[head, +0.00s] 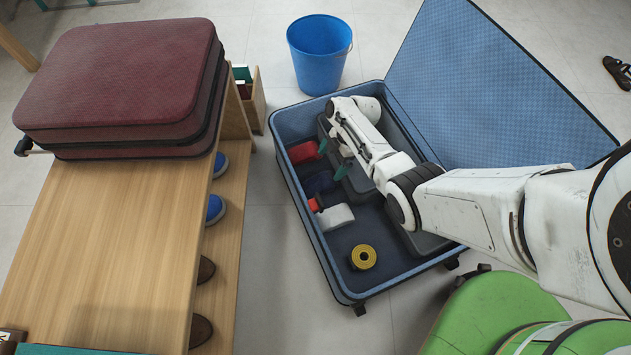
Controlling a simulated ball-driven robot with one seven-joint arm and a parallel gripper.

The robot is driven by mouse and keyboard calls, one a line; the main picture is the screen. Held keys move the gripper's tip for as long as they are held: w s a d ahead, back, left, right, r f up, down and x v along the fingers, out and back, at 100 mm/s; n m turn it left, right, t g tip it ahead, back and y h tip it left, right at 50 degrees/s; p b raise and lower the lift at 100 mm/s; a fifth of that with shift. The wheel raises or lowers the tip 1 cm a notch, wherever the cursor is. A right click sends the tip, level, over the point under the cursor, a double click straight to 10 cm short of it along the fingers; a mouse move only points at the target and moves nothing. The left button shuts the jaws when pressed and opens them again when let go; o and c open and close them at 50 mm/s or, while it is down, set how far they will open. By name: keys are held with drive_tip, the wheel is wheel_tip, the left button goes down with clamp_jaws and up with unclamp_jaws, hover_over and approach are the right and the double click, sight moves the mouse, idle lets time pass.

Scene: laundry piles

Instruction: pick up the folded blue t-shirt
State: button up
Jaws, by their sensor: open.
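A dark blue folded item (318,182), which looks like the folded t-shirt, lies inside the open blue suitcase (303,218), near its left wall. It sits between a red folded item (303,152) and a white folded item (336,217). My gripper (333,160) is over the inside of the suitcase, with its teal fingers spread apart. The fingers are up and to the right of the dark blue item in the picture, and nothing shows between them. I cannot tell how high they are above the contents.
A yellow and black roll (363,257) and a small red thing (314,204) also lie in the suitcase. Its open lid (485,85) rises at the right. A blue bucket (319,55) stands behind. A wooden bench (110,240) with a maroon suitcase (120,75) is at the left.

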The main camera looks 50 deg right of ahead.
sight(321, 181)
drive_tip(key=b+x, duration=0.2)
drive_tip(key=x, duration=0.3)
drive_tip(key=shift+f+b, duration=0.2)
drive_tip(key=shift+b, duration=0.2)
drive_tip(key=b+x, duration=0.3)
drive_tip(key=x, duration=0.2)
drive_tip(key=shift+s+a, duration=0.1)
drive_tip(key=shift+s, duration=0.1)
drive_tip(key=shift+c, duration=0.4)
drive_tip(key=c, duration=1)
drive_tip(key=shift+r, duration=0.1)
